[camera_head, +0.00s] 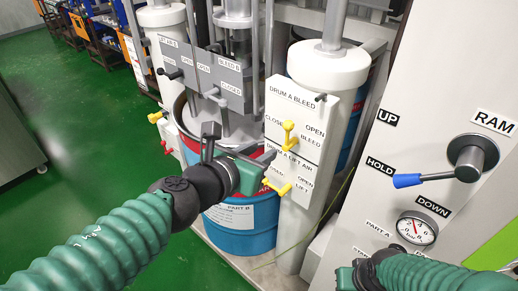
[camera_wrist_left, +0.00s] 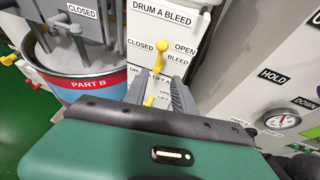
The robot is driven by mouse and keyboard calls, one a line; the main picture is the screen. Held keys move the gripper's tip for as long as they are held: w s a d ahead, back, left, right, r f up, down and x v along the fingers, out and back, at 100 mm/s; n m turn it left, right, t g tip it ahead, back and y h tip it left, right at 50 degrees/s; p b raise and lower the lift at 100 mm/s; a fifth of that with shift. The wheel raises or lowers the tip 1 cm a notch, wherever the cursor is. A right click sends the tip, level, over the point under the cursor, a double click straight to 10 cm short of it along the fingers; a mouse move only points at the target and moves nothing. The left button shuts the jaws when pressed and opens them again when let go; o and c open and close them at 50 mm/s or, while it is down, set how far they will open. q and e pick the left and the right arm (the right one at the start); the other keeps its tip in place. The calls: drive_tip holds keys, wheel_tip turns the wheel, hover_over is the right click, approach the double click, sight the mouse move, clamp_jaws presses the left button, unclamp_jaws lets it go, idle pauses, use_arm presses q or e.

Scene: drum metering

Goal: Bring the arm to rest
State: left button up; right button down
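My left gripper (camera_head: 268,158) is in front of the white drum A panel, over the blue drum. In the left wrist view its two grey fingers (camera_wrist_left: 158,88) are apart with nothing held between them. The yellow drum A bleed handle (camera_head: 288,134) stands nearly upright beyond the fingertips; it also shows in the left wrist view (camera_wrist_left: 158,58). The yellow drum A lift air handle (camera_head: 279,188) is just below the gripper. In the left wrist view it shows between the fingers (camera_wrist_left: 149,101). My right gripper (camera_head: 352,276) is at the bottom edge, partly cut off; its fingers are unclear.
The ram panel at right carries a blue-tipped lever (camera_head: 425,179) pointing left toward HOLD and a pressure gauge (camera_head: 416,229). The blue drum (camera_head: 240,232) marked Part B stands behind my left wrist. Green floor (camera_head: 60,140) is clear at left.

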use_arm(q)
drive_tip(key=s+a+f+n+g+y, duration=0.1)
drive_tip(key=a+f+n+g+y, duration=0.15)
drive_tip(key=a+f+n, duration=0.75)
drive_tip(key=s+a+f+n+g+y, duration=0.1)
drive_tip(key=a+f+n+y, duration=0.2)
drive_tip(key=f+n, duration=0.8)
drive_tip(key=s+a+f+n+g, duration=0.1)
drive_tip(key=s+f+n+g, duration=0.2)
drive_tip(key=s+n, duration=0.3)
drive_tip(key=s+a+f+n+g, duration=0.1)
drive_tip(key=s+f+n+g, duration=0.2)
drive_tip(key=n, duration=1.1)
drive_tip(key=s+f, duration=0.3)
drive_tip(key=shift+s+a, duration=0.25)
drive_tip(key=shift+s, duration=0.05)
drive_tip(key=shift+w+r, duration=0.1)
